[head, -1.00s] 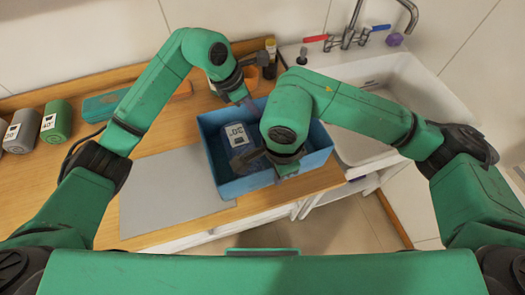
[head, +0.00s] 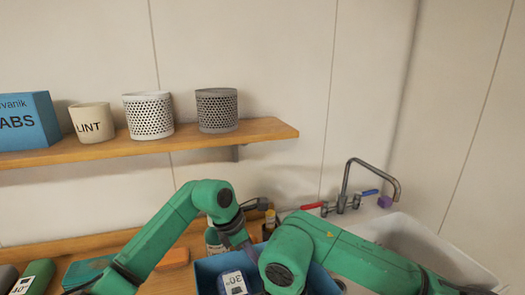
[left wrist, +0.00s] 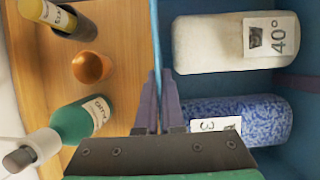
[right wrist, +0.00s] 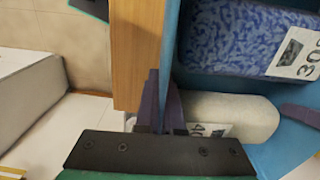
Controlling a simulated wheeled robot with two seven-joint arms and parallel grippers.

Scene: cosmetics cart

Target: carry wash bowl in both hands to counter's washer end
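The wash bowl, a blue rectangular tub (head: 207,274), is at the bottom of the head view, its near part cut off. It holds a blue speckled bottle (head: 232,282) labelled 30° and a white bottle (left wrist: 222,42) labelled 40°. In the left wrist view, my left gripper (left wrist: 159,98) has its fingers on either side of the tub's thin wall, shut on it. In the right wrist view, my right gripper (right wrist: 166,100) likewise pinches the opposite wall. My right fingertips are out of the head view.
The sink (head: 420,240) with its faucet (head: 350,190) is to the right. A green bottle (left wrist: 85,120), an orange cup (left wrist: 90,67) and a dark bottle (left wrist: 65,22) stand close outside the tub. A wall shelf (head: 190,139) holds several containers.

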